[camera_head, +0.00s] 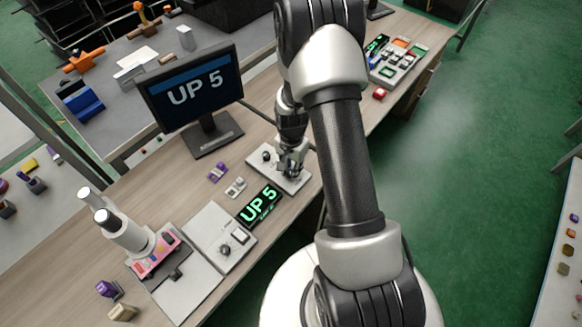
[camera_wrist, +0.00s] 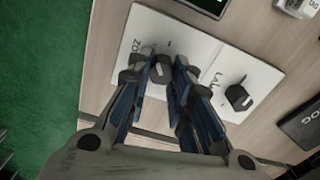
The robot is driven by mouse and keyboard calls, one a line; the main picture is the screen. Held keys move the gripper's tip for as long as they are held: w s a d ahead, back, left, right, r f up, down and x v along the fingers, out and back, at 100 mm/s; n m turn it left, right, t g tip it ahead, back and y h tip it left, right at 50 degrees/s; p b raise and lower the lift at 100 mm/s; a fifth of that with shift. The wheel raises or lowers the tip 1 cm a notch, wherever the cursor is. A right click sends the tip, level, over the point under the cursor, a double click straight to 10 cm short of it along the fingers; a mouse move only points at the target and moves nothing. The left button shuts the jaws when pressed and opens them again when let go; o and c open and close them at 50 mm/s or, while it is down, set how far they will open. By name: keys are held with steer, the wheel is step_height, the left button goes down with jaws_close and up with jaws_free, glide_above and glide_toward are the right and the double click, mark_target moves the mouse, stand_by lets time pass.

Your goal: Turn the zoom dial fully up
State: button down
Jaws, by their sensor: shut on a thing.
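The zoom dial (camera_wrist: 160,74) is a dark grey knob on a white panel (camera_wrist: 150,24) in the wrist view. The letters "ZO" and a minus mark show beside it; the rest of the label is hidden. My gripper (camera_wrist: 165,62) is shut on this dial, one finger on each side. In the head view, my gripper (camera_head: 291,166) is down at the right part of the white panel (camera_head: 264,177) and hides the dial. The monitor (camera_head: 193,92) and the small green-lettered display (camera_head: 260,205) both read "UP 5".
A second dark knob (camera_wrist: 238,97), by the letters "LA", sits close by; it also shows in the head view (camera_head: 267,156).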

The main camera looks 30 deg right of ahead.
steer(key=m, duration=0.3)
steer(key=shift+m, duration=0.4)
steer(key=shift+s+m, duration=0.15)
steer(key=shift+m, duration=1.75)
steer(key=c, duration=1.4)
jaws_free()
steer(key=shift+c, duration=0.2)
step_height(320, 180, up, 12)
steer(key=shift+r, duration=0.1)
